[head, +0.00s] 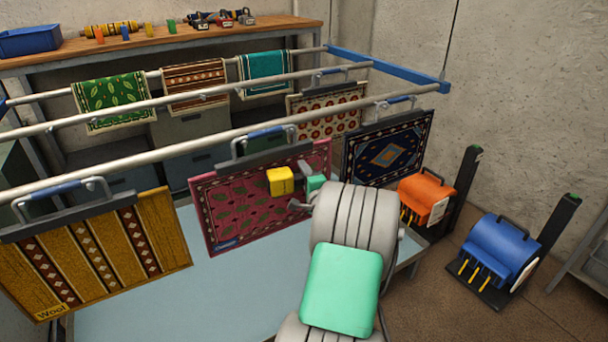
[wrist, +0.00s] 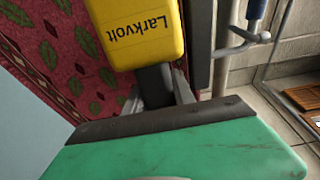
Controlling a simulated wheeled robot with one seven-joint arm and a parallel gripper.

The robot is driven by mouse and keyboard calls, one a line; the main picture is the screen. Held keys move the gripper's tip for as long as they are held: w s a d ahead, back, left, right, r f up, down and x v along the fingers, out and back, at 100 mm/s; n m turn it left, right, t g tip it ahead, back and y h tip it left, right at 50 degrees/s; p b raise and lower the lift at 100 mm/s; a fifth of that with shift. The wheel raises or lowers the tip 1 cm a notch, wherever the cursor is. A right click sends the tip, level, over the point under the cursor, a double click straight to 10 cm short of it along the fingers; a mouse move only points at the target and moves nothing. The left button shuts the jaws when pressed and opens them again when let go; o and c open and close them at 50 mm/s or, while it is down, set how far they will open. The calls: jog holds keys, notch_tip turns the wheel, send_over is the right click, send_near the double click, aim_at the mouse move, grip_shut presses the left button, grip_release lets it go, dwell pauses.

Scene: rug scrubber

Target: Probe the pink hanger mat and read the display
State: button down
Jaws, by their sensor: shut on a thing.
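The pink mat (head: 222,195) hangs from a rail by a dark clamp bar, with a leaf pattern and dark border; it also fills the left of the wrist view (wrist: 45,65). My gripper (head: 305,176) is in front of the mat's right part, shut on a yellow meter (head: 280,181). In the wrist view the meter (wrist: 135,35) reads "Larkvolt", and its dark grip sits between my fingers (wrist: 165,90). The meter is close to the mat; I cannot tell whether it touches. No display reading shows in either view.
A yellow striped mat (head: 120,250) hangs at front left, a navy mat (head: 388,148) and a red-dotted mat (head: 326,110) behind. Rails (head: 200,138) run overhead. Orange (head: 425,198) and blue (head: 500,247) scrubbers stand at right. A wooden bench (head: 180,38) stands at the back.

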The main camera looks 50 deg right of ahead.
aim_at(297, 166)
jog(key=shift+w+d, duration=0.25)
jog(key=shift+w, duration=0.65)
jog(key=shift+w+d, duration=0.2)
jog(key=shift+w, duration=0.65)
jog(key=shift+r, duration=0.1)
dwell(0.8)
